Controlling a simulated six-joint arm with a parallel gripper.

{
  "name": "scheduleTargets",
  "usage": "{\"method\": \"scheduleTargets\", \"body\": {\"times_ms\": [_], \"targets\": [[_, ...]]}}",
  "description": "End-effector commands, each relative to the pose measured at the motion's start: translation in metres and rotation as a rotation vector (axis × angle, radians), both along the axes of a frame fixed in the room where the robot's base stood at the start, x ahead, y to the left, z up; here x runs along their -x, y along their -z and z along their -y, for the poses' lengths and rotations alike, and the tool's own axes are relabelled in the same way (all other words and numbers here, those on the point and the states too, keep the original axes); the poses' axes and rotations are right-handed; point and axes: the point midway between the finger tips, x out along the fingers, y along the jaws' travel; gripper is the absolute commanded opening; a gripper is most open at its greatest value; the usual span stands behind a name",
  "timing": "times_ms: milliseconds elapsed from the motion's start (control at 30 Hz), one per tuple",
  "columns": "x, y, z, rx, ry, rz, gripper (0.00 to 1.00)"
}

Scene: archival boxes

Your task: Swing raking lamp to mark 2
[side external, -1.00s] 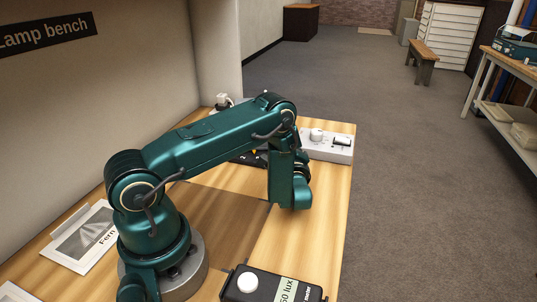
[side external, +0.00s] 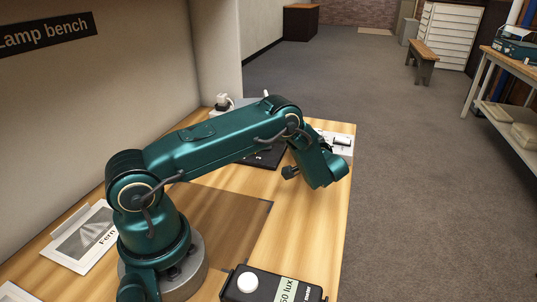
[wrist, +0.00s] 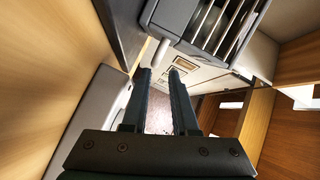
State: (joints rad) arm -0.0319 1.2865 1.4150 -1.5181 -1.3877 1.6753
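My gripper (wrist: 160,75) shows in the wrist view with its two dark fingers apart and nothing between them. In the side view my wrist is past the black base, toward the bench's right edge; the fingers cannot be made out there. A black base (side external: 265,160) lies on the bench, partly hidden behind my arm. A grey slatted body (wrist: 208,28), which looks like the lamp head, is ahead and right of my fingertips in the wrist view. A grey rod with a rounded end is beside it, apart from the fingers. The mark numbers cannot be read now.
A light grey control box (side external: 342,142) stands at the bench's far right corner, partly behind my wrist. A black lux meter (side external: 262,288) lies at the front. A framed fern print (side external: 82,238) lies at left.

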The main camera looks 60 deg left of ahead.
Motion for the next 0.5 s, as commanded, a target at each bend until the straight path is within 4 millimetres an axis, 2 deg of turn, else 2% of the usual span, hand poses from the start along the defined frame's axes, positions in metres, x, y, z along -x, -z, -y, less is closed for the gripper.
{"method": "scheduleTargets", "body": {"times_ms": [100,200,367,500], "targets": [[-0.006,-0.001,0.001,0.058,-0.046,0.139,0.27],[-0.008,0.000,0.001,0.083,-0.065,0.195,0.27],[-0.008,0.001,-0.002,0.090,-0.071,0.208,0.27],[-0.008,0.004,-0.018,0.088,-0.074,0.207,0.27]]}}
